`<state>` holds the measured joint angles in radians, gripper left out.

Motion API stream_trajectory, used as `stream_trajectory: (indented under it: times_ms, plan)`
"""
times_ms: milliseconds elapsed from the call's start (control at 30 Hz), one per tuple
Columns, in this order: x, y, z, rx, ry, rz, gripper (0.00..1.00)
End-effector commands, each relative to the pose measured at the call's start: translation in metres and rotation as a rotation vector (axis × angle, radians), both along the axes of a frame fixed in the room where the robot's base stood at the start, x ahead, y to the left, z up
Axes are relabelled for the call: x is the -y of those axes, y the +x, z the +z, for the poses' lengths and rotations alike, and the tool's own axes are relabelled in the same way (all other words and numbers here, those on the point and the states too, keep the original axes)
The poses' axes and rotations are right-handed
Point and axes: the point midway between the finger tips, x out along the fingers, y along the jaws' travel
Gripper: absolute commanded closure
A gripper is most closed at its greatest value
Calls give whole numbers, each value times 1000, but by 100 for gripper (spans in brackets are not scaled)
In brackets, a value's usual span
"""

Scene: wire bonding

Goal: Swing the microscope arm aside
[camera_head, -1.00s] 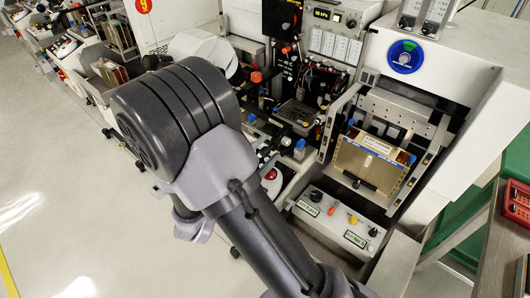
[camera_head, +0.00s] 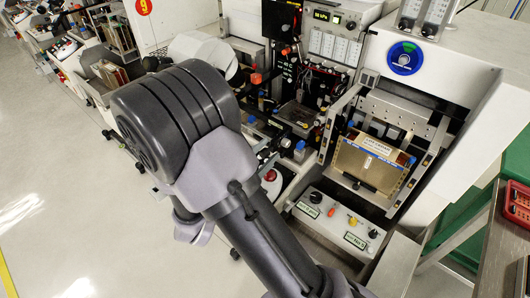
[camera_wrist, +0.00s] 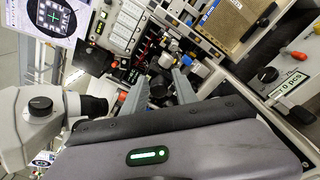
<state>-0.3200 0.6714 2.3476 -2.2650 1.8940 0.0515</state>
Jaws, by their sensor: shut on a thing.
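The microscope (camera_head: 203,48) is white and stands behind my arm in the head view, partly covered by it. In the wrist view its pale body with a black knob and dark eyepiece (camera_wrist: 38,112) is at the left, beside my gripper. My gripper (camera_wrist: 160,86) has its two grey fingers pointing away from the wrist camera, towards the machine. They are shut on a small dark knob-like part (camera_wrist: 159,88), mostly hidden between them. I cannot tell how this part joins the microscope arm. In the head view my own arm hides the gripper.
A gold magazine (camera_head: 370,162) sits in a metal frame at the right of the machine. Below it is a control panel (camera_head: 340,222) with coloured knobs. The work stage (camera_head: 298,112) is crowded with small parts. A red tray (camera_head: 517,203) lies far right. The floor at left is clear.

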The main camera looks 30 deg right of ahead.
Motion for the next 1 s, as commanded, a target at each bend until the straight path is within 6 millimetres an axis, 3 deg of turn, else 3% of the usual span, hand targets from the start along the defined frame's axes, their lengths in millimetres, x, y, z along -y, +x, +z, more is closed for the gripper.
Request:
stream_trajectory:
  times_ms: [867, 1000]
  plan:
    - [-2, 4, 6, 19, 1, 3, 100]
    - [-21, 11, 9, 21, -2, -64, 100]
